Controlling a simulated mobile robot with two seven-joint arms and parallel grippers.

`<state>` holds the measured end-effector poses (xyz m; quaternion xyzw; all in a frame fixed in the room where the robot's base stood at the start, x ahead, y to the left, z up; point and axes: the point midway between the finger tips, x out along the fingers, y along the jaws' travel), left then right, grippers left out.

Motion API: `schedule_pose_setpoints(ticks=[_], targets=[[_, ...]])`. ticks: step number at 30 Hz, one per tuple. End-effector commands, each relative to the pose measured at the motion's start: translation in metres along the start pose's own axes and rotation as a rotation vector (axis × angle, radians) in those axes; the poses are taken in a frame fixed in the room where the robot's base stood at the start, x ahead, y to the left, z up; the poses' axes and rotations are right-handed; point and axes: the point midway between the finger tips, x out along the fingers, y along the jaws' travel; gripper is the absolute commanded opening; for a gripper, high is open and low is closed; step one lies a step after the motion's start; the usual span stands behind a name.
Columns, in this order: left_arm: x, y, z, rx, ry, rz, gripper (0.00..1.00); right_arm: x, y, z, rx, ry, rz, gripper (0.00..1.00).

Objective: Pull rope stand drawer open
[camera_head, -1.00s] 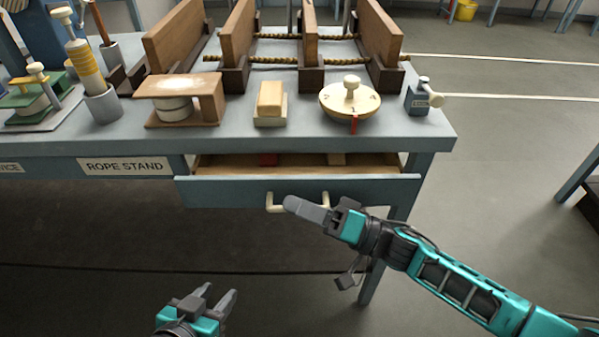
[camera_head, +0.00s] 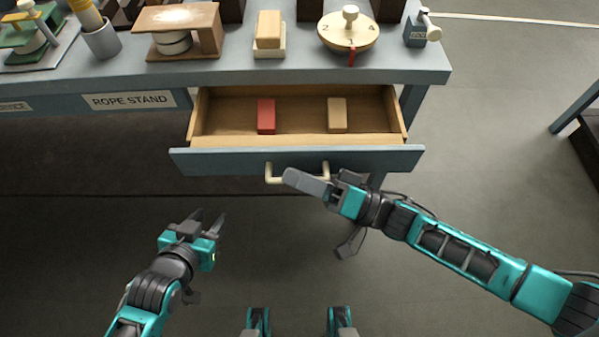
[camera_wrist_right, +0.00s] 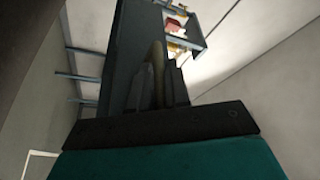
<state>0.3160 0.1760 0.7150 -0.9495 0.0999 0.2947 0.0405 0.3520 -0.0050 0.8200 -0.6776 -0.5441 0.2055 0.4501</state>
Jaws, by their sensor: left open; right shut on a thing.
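The rope stand drawer (camera_head: 230,162) is pulled well out below the table in the head view, with its blue-grey front and wooden inside showing. A red block (camera_head: 266,116) and a tan block (camera_head: 337,115) lie apart inside it. The cream handle (camera_head: 276,176) is on the drawer front. My right gripper (camera_head: 300,181) is at the handle and shut on it; the wrist view shows the handle (camera_wrist_right: 157,72) between the dark fingers. My left gripper (camera_head: 208,219) is open and empty, below and left of the drawer, touching nothing.
The table (camera_head: 120,77) carries a ROPE STAND label (camera_head: 128,100) on its front edge. On top are a wooden stand (camera_head: 180,28), a tan block on a base (camera_head: 268,33), a round dial (camera_head: 347,32) and a small vise-like device (camera_head: 420,30). The floor in front is clear.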

Motion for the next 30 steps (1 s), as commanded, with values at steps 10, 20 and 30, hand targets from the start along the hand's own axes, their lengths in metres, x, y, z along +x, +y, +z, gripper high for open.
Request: schedule_pose_setpoints(ticks=[10, 20, 30], targets=[[0.000, 0.000, 0.000, 0.000, 0.000, 0.000, 0.43, -0.002, 0.001, -0.001, 0.000, 0.000, 0.002, 0.23], [0.002, 0.001, 0.003, -0.001, -0.004, 0.001, 0.43, -0.055, 0.002, 0.001, 0.001, -0.002, 0.006, 0.23], [0.004, 0.005, 0.004, -0.004, -0.002, 0.010, 0.43, -0.118, 0.001, 0.000, 0.001, 0.000, 0.004, 0.23]])
